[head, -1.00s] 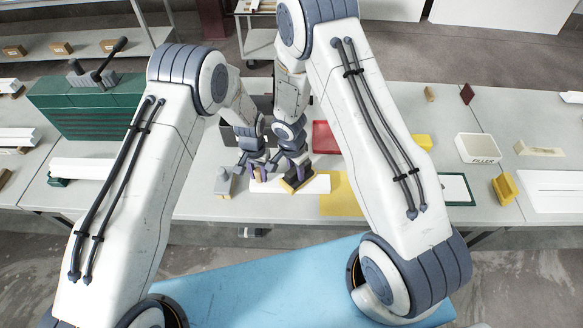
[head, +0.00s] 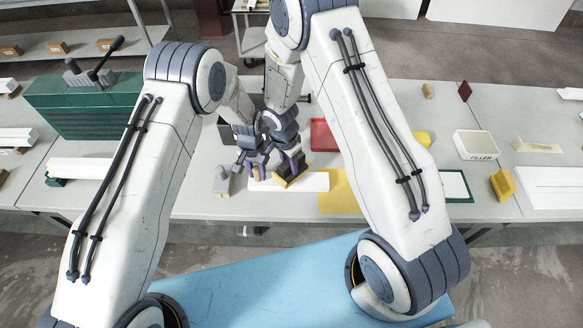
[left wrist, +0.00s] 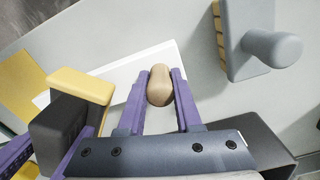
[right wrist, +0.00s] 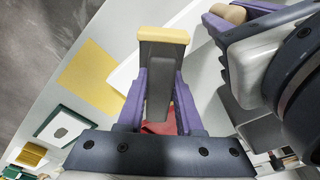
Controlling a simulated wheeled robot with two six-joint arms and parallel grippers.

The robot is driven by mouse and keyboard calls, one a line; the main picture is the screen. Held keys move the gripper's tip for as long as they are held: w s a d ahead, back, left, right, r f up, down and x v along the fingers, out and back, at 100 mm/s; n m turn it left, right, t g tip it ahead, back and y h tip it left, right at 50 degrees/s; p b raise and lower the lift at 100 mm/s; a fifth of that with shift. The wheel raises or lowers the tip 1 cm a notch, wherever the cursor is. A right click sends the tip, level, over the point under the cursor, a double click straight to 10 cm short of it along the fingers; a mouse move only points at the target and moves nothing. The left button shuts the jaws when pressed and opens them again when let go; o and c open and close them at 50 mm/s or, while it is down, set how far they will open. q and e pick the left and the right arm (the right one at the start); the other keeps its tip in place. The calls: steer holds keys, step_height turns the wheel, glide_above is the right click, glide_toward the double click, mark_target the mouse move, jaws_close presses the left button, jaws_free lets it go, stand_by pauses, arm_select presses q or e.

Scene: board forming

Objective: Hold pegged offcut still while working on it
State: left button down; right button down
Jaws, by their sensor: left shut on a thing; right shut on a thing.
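The offcut is a white board (head: 316,182) lying flat on the grey bench; it also shows in the left wrist view (left wrist: 170,57). My left gripper (head: 257,166) is shut on a tan rounded peg (left wrist: 159,86) at the board's left part. My right gripper (head: 292,164) is shut on a dark sanding block with a yellow base (right wrist: 163,36). The block also shows beside the left gripper in the left wrist view (left wrist: 82,86). It is over the board, just right of the peg, and looks tilted. Contact with the board is unclear.
A grey knobbed tool (head: 222,181) stands just left of the board. A yellow sheet (head: 344,192) lies by its right end. A red tray (head: 323,136) is behind. A green cabinet (head: 85,108) and a filler tub (head: 475,146) stand farther off.

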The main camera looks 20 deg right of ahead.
steer(key=shift+r, duration=2.45)
arm_select(q)
steer(key=c, duration=0.5)
jaws_free()
steer(key=shift+w, duration=0.1)
steer(key=shift+r, duration=0.1)
step_height(320, 180, up, 12)
steer(key=shift+f, duration=0.1)
